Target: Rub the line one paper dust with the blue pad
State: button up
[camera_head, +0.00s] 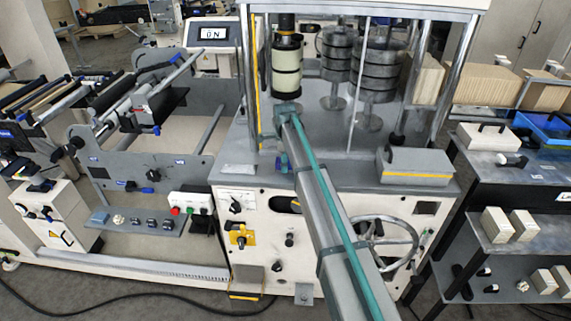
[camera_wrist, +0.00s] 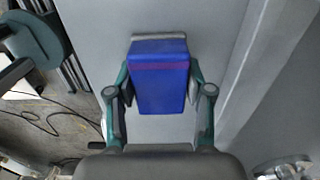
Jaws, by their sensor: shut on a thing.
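The blue pad (camera_wrist: 160,95), with a purple band across it, sits between the two fingers of my gripper (camera_wrist: 160,84) in the wrist view. The gripper is shut on it. A grey edge shows at the pad's far end. Behind the pad is a plain grey surface (camera_wrist: 220,35); I cannot tell whether the pad touches it. I cannot make out any paper dust in either view.
Dark roller stacks (camera_head: 378,70) and a cream roll (camera_head: 287,70) stand on the deck behind metal posts. A grey box (camera_head: 415,162) sits at the deck's right. A handwheel (camera_head: 385,243) is on the front. A dark shelf rack (camera_head: 510,185) stands right. A cable lies on the floor.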

jog(key=shift+a+r, duration=0.2)
jog(key=shift+a, duration=0.1)
notch_tip(320, 180, up, 3)
jog(key=shift+d+r+p, duration=0.15)
jog(key=shift+r+p, duration=0.05)
jog(key=shift+p, duration=0.5)
jog(key=shift+r+p, duration=0.3)
jog(key=shift+r, duration=0.35)
jog(key=shift+r+p, duration=0.6)
jog(key=shift+r, duration=0.95)
